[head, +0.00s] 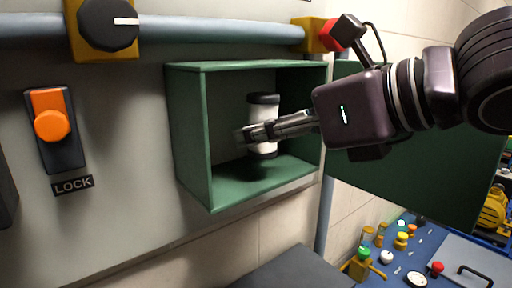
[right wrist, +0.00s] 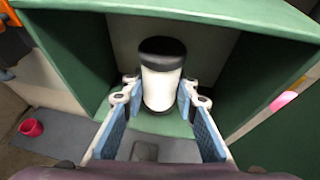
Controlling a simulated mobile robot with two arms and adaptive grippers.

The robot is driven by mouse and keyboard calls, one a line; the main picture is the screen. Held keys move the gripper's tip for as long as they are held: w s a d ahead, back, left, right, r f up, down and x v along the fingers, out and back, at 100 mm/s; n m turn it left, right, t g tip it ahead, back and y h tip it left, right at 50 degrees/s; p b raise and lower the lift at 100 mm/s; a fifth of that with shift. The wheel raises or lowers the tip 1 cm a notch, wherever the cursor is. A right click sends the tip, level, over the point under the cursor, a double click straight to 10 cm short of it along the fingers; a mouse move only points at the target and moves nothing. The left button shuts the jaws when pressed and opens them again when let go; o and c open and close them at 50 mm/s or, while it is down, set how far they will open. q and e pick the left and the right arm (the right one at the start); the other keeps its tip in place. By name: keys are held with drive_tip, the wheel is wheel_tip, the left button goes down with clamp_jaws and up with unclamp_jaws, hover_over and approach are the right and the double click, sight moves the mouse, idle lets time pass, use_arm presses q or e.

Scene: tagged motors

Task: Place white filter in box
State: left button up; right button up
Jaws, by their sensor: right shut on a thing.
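The white filter (head: 263,110) is a white cylinder with black end caps, upright inside the green box (head: 190,130) in the head view. The box is open at the front and fixed to the grey wall panel. My right gripper (head: 256,134) reaches in from the right and is shut on the filter. In the right wrist view, the filter (right wrist: 161,85) stands between the two fingers (right wrist: 160,98), inside the box (right wrist: 70,60). The filter's base looks a little above or at the box floor; I cannot tell which. My left gripper does not show.
The box's green door (head: 415,150) hangs open at the right, behind my arm. An orange knob (head: 52,125) above a LOCK label is on the panel at left. A pipe with a black dial (head: 107,25) and a red knob runs above the box. A blue bench with parts (head: 400,255) is lower right.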

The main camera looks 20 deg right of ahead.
sight(271, 150)
drive_tip(key=shift+w+a, duration=0.2)
drive_tip(key=shift+w, duration=0.2)
wheel_tip(271, 150, down, 2)
drive_tip(key=shift+w+a, duration=0.1)
drive_tip(key=shift+w, duration=0.05)
drive_tip(key=shift+f, duration=0.75)
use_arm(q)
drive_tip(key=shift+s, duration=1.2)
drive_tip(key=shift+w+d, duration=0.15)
use_arm(e)
drive_tip(key=o, duration=1.2)
drive_tip(key=shift+f, duration=0.1)
drive_tip(key=shift+c, duration=0.2)
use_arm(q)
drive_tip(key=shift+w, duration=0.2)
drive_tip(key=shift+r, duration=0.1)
